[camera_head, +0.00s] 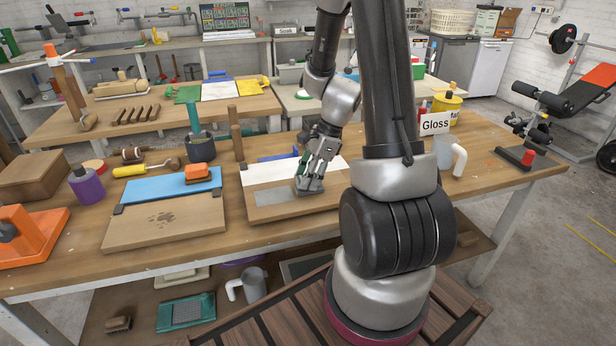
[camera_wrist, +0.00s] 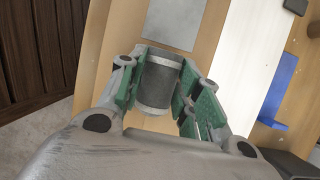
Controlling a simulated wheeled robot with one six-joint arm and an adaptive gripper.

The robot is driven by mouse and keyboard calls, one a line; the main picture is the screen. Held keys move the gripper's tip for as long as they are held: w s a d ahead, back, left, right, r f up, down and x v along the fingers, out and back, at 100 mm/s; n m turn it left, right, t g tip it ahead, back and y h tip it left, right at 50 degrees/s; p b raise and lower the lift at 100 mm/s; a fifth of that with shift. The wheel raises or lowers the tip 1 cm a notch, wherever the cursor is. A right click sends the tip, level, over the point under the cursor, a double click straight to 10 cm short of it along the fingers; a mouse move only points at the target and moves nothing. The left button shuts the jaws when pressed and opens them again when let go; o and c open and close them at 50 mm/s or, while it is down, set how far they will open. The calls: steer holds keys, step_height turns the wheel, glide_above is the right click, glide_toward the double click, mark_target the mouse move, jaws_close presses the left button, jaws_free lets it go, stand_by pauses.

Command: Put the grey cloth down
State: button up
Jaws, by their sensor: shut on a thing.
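My gripper (camera_head: 310,186) is low over the right wooden board (camera_head: 320,208) on the workbench. In the wrist view my gripper (camera_wrist: 163,78) has its green-padded fingers closed on both sides of a dark grey, rounded, roll-like thing with a paler band, which I take for the grey cloth (camera_wrist: 156,88). A flat light grey patch (camera_head: 284,197) lies on the board, and it also shows in the wrist view (camera_wrist: 173,22). The board has a white strip (camera_head: 262,174) along its back. I cannot tell whether the held cloth touches the board.
A second board (camera_head: 165,228) with a brown stain, a blue strip (camera_head: 160,190) and an orange block (camera_head: 198,173) lies left. A blue piece (camera_wrist: 280,92) is beyond the right board.

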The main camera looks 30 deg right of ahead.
steer(key=shift+f, duration=0.1)
steer(key=o, duration=1)
steer(key=v, duration=1.1)
steer(key=s+a+r+n+t+h, duration=0.1)
steer(key=s+a+r+n+h, duration=0.1)
steer(key=s+r+n, duration=0.5)
steer(key=s+a+r+n+t+h, duration=0.2)
steer(key=s+a+r+n, duration=0.2)
steer(key=n, duration=1)
steer(key=shift+s+a+r, duration=0.4)
steer(key=shift+s+r, duration=1.2)
steer(key=shift+s, duration=0.6)
